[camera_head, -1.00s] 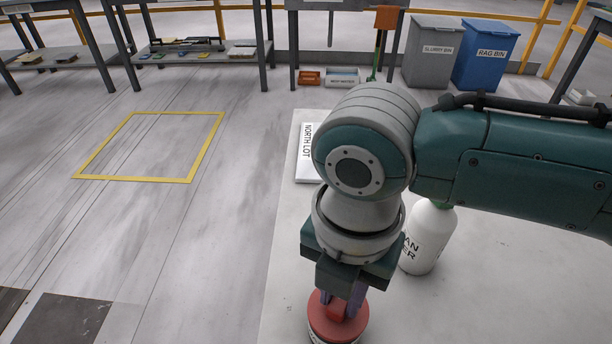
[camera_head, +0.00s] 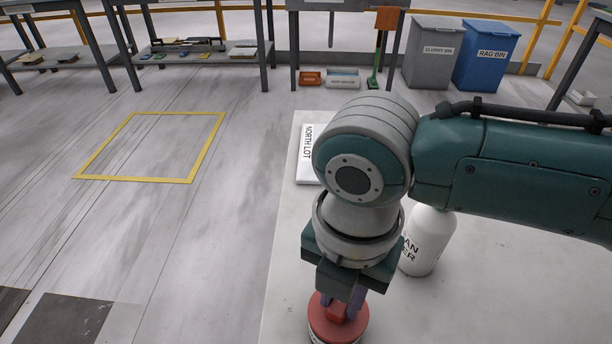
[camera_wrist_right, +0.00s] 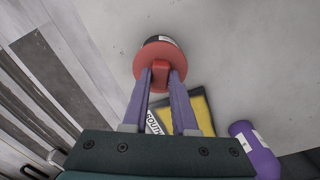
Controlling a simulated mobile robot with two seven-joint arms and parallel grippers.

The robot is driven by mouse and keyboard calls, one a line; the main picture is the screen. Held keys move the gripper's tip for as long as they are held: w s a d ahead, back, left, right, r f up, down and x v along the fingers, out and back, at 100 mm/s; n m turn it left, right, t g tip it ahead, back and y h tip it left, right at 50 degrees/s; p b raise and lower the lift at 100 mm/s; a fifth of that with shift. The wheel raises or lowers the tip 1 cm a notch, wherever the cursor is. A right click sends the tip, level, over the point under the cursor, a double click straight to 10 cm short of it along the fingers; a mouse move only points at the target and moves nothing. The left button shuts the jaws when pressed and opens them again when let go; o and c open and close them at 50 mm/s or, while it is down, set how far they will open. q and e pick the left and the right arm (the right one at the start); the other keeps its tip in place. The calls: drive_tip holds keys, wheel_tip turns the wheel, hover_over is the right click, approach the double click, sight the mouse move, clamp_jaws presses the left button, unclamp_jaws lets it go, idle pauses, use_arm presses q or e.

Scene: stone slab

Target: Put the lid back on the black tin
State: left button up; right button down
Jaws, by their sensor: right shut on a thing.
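A round red lid (camera_head: 322,326) with a raised red grip block lies at the bottom of the head view. My right gripper (camera_head: 341,312) points down and is shut on the lid's grip block. The right wrist view shows the two purple fingers (camera_wrist_right: 161,82) on either side of that block and the red lid (camera_wrist_right: 148,62) around it. The black tin (camera_wrist_right: 161,39) with a white label shows just beyond the lid's edge, lined up under it. I cannot tell whether the lid is fully seated. My left gripper is out of view.
A white bottle (camera_head: 428,245) stands right of my wrist on the pale slab (camera_head: 480,300). A white "NORTH LOT" plate (camera_head: 306,165) lies farther back. The right wrist view shows a yellow-and-black tray (camera_wrist_right: 196,107) and a purple bottle (camera_wrist_right: 254,148) near the gripper.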

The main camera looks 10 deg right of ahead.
drive_tip(key=shift+c, duration=0.7)
unclamp_jaws()
drive_tip(key=shift+r, duration=0.15)
wheel_tip(320, 180, up, 2)
drive_tip(key=p, duration=0.2)
drive_tip(key=shift+r+p, duration=0.1)
drive_tip(key=shift+p, duration=0.2)
wheel_tip(320, 180, up, 5)
drive_tip(key=p, duration=0.5)
drive_tip(key=shift+f, duration=0.2)
drive_tip(key=shift+c, duration=0.2)
clamp_jaws()
